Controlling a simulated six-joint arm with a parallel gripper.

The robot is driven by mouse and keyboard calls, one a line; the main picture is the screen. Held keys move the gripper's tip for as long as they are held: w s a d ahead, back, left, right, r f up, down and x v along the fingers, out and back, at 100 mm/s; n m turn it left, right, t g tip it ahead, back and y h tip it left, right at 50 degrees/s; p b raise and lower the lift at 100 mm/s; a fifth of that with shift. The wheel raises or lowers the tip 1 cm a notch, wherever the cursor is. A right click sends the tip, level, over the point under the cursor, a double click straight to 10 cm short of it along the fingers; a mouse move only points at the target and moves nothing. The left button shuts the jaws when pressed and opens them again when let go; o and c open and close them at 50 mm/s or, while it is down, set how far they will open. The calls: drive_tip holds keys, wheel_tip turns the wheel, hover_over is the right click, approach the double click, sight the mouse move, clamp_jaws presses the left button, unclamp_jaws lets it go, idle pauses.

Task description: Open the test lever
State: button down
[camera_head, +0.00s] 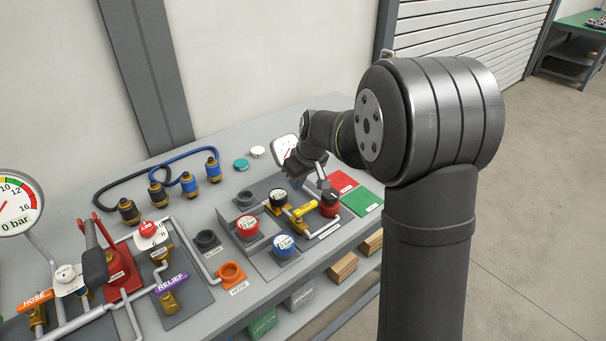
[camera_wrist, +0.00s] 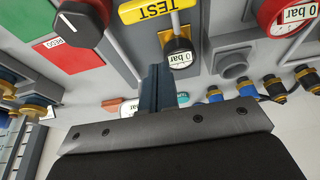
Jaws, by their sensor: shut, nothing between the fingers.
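The test lever (camera_head: 304,209) is a yellow handle on a brass valve, between the black gauge and a red-and-black knob (camera_head: 328,205). In the wrist view the yellow lever (camera_wrist: 150,9) shows at the top edge with the word TEST; its valve end is out of that view. My gripper (camera_head: 322,184) is shut and empty above the far side of the lever, beside the knob. In the wrist view its shut fingers (camera_wrist: 157,72) point toward the panel just below the lever, apart from it in the picture. The exact gap to the lever cannot be told.
Black (camera_head: 278,197), red (camera_head: 247,226) and blue (camera_head: 285,245) gauges crowd the lever's left side. Red (camera_head: 341,181) and green (camera_head: 362,201) pads lie to the right. Hose couplings (camera_head: 185,183) stand at the back left. The red pump (camera_head: 118,270) is farther left.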

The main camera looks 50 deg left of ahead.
sight(305, 210)
drive_tip(key=x, duration=0.4)
drive_tip(key=shift+d+f, duration=0.15)
drive_tip(key=shift+d, duration=1.8)
